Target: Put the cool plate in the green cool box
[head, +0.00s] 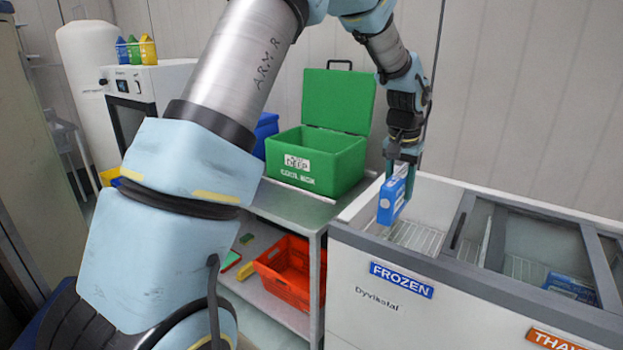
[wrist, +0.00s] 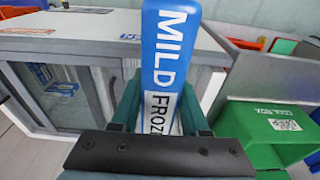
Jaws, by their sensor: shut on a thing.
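The cool plate (head: 391,201) is a flat blue slab with a white label. My gripper (head: 403,168) is shut on it and holds it upright above the open left part of the white freezer. In the wrist view the cool plate (wrist: 168,60) stands between the fingers and reads "MILD" and "FROZ". The green cool box (head: 315,160) stands open on the metal table to the left of my gripper, its lid raised at the back. Its inside floor is hidden. Its green side also shows at the right of the wrist view (wrist: 262,132).
The freezer (head: 360,290) has a "FROZEN" label, sliding glass lids (head: 540,250) and another blue plate (head: 570,287) inside. An orange tote (head: 285,272) sits on the shelf below the table.

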